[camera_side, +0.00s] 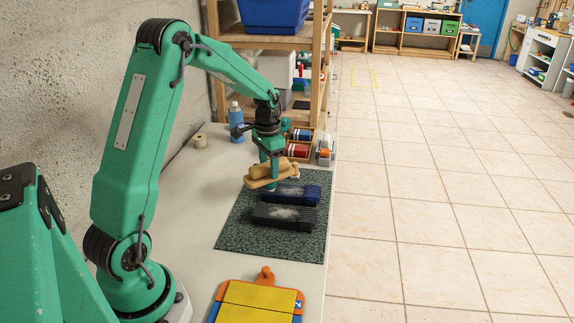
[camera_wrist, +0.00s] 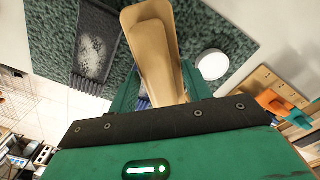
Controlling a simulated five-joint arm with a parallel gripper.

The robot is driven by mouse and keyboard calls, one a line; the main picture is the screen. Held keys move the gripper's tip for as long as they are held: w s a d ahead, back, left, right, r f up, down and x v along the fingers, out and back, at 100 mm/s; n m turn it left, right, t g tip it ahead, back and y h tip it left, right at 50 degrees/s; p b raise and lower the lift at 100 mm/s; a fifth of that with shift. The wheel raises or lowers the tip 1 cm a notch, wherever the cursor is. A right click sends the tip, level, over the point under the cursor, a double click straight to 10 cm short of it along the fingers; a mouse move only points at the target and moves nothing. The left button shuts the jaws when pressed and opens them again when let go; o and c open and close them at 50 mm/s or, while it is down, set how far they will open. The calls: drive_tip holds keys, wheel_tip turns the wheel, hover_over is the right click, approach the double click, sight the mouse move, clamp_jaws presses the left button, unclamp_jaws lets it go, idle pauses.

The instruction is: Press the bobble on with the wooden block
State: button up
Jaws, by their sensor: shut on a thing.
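My gripper (camera_side: 271,160) is shut on the wooden block (camera_side: 262,181), a tan piece with a long flat base. The block is over the back left of the mat, by the navy knitted piece (camera_side: 303,194); I cannot tell whether it touches anything. In the wrist view the wooden block (camera_wrist: 150,45) fills the space between the green fingers and hides what is beneath. A dark grey knitted piece (camera_side: 285,216) lies in front of the navy one; it also shows in the wrist view (camera_wrist: 95,50). Both bear pale, fuzzy patches. I cannot make out a separate bobble.
The speckled green mat (camera_side: 240,236) lies on the pale table (camera_side: 185,205). A yellow-topped board (camera_side: 258,302) is in front. A blue bottle (camera_side: 237,124), a tape roll (camera_side: 200,141) and a spool tray (camera_side: 299,150) stand behind. The table's right edge drops to the floor.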

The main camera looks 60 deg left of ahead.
idle(0.4)
drive_tip(key=shift+r, duration=4)
